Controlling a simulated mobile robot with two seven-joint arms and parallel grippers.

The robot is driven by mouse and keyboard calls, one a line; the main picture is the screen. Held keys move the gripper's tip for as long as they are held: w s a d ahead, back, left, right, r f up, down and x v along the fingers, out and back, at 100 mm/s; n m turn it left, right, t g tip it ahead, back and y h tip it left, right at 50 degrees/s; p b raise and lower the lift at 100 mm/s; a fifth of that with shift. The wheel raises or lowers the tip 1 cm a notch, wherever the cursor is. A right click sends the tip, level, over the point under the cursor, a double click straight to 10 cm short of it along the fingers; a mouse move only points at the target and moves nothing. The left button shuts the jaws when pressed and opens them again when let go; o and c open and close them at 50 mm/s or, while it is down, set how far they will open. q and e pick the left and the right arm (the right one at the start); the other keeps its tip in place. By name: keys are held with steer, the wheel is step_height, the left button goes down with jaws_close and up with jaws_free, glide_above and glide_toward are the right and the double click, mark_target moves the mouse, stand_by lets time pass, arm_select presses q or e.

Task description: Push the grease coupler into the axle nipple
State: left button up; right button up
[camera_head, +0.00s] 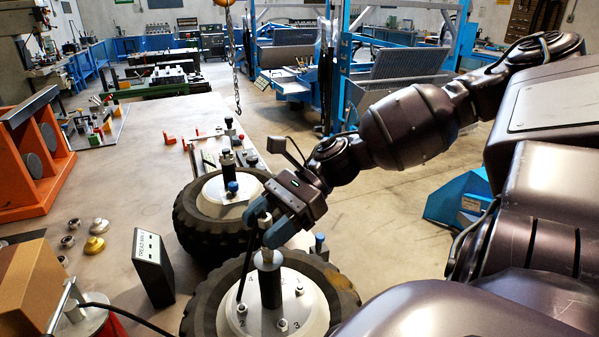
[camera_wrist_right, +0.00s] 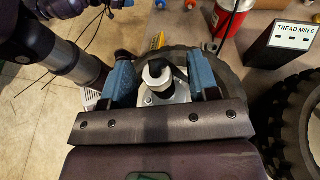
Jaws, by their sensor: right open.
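My right gripper (camera_head: 268,224) is open above the hub of the near wheel (camera_head: 205,310); its blue fingers also show in the right wrist view (camera_wrist_right: 163,80). A small grey metal piece (camera_head: 264,218), which looks like the grease coupler, shows between the fingers. A black hose-like line runs down from there toward the hub. Below stands a dark axle post (camera_head: 270,290) with a silver top (camera_head: 267,258), apparently the nipple end. In the wrist view a pale round metal piece (camera_wrist_right: 157,74) lies between the fingers, with gaps at both sides. Whether coupler and nipple touch is unclear. My left gripper is out of view.
A second wheel (camera_head: 190,232) lies behind the near one. A black tread sign (camera_head: 152,266) stands to the left, by a cardboard box (camera_head: 30,285). A red can (camera_wrist_right: 232,18) with a lever and black hose is at the near left. Loose metal parts (camera_head: 95,244) lie on the table.

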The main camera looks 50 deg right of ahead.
steer(key=shift+p+v, duration=0.8)
steer(key=shift+v, duration=0.15)
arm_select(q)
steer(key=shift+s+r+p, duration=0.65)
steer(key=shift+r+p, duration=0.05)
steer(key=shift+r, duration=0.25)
arm_select(e)
steer(key=v, duration=0.7)
steer(key=shift+f, duration=0.1)
